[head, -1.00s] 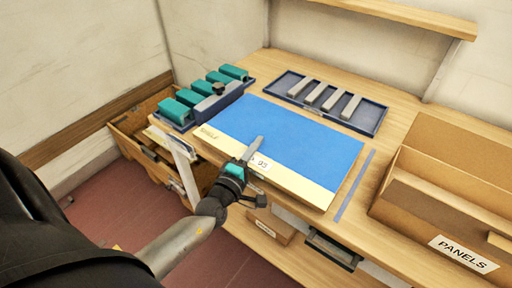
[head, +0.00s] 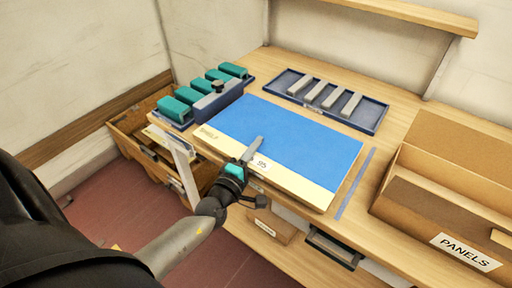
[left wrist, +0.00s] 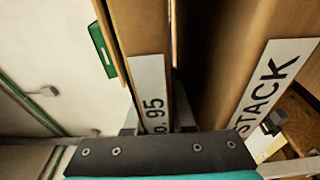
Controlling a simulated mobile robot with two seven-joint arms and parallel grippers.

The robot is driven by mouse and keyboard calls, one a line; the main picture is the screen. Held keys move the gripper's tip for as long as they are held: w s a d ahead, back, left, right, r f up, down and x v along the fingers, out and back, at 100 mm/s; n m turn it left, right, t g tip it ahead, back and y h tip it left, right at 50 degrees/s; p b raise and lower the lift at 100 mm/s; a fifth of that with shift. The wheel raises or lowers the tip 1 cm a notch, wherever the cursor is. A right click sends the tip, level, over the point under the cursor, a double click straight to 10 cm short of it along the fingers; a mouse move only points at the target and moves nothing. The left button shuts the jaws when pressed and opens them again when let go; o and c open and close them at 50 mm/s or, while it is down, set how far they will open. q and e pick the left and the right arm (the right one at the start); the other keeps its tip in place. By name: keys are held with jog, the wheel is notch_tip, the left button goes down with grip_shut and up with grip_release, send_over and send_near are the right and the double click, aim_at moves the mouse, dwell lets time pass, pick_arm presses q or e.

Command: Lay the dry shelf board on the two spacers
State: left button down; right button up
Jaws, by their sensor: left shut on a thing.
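The shelf board (head: 285,135) is a flat panel with a blue top, a bare pale front strip marked "SHELF" and a small number tag. It lies flat at the front of the wooden bench, and what is under it is hidden. My left gripper (head: 252,152) is shut on its front edge by the tag. The left wrist view shows the board's edge and tag (left wrist: 152,95) close up between the fingers. Several grey bars, which look like spacers (head: 332,98), lie in a dark blue tray at the back. My right gripper is out of view.
The dark blue tray (head: 366,122) stands behind the board. Several teal blocks (head: 188,95) and a blue-grey block with a knob (head: 218,101) stand at left. A cardboard box marked "PANELS" (head: 440,210) is at right. A blue strip (head: 355,184) runs beside the board.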

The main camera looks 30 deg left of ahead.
pick_arm(q)
jog(key=c, duration=0.7)
grip_release()
jog(key=shift+f, duration=0.15)
jog(key=shift+f, duration=0.1)
jog(key=shift+s+d+f, duration=0.1)
jog(key=shift+f, duration=0.1)
jog(key=s, duration=0.5)
jog(key=s+d, duration=0.1)
jog(key=s, duration=0.9)
jog(key=shift+d+r, duration=0.15)
jog(key=shift+r, duration=0.15)
